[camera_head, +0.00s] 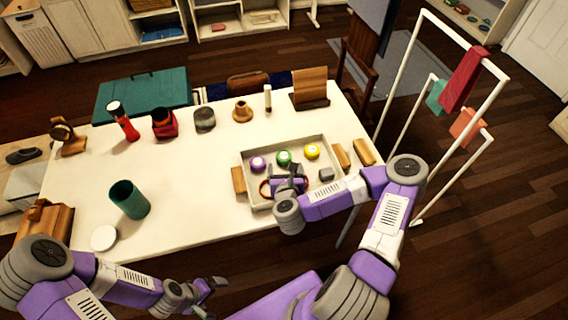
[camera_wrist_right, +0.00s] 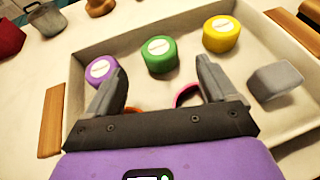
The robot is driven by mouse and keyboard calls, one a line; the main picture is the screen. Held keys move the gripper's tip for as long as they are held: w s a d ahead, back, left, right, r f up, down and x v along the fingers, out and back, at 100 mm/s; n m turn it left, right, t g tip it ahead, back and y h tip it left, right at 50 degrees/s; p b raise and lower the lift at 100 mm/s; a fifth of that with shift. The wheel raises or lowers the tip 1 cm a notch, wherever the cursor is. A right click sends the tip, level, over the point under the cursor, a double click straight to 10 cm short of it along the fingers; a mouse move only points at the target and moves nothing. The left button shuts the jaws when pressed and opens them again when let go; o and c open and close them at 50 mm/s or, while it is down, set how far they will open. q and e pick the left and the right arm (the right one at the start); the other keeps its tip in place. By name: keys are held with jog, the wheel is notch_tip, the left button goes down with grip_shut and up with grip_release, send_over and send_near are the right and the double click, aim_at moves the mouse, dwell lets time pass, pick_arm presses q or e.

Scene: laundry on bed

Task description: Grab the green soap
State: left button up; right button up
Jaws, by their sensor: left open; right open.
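The green soap (camera_head: 284,157) is a short round puck with a pale label, lying in the shallow light tray (camera_head: 243,160) on the white table. In the right wrist view the green soap (camera_wrist_right: 159,54) sits ahead of and between the two fingers, apart from them. My right gripper (camera_head: 287,173) is over the tray, open and empty; its fingers also show in the wrist view (camera_wrist_right: 160,80). My left gripper (camera_head: 214,284) is open and empty in front of the table's near edge, low in the head view.
In the tray, a purple puck (camera_head: 258,164) is left of the green one, a yellow puck (camera_head: 312,151) right, and a grey block (camera_head: 326,174) nearer right. Pink and orange rings lie partly hidden under my right gripper. Wooden blocks (camera_head: 341,155) flank the tray.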

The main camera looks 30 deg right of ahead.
aim_at(284, 155)
jog(key=shift+w+f+b, duration=0.1)
jog(key=shift+b, duration=0.3)
jog(key=shift+w+d, duration=0.15)
jog(key=shift+w, duration=0.05)
jog(key=b+x, duration=0.2)
jog(key=x, duration=0.2)
jog(key=shift+w+d+b, duration=0.1)
jog(key=shift+w+b, duration=0.1)
jog(key=shift+b, duration=0.15)
jog(key=shift+w+d, duration=0.1)
jog(key=shift+w, duration=0.1)
jog(key=shift+c, duration=0.5)
jog(key=c, duration=1.1)
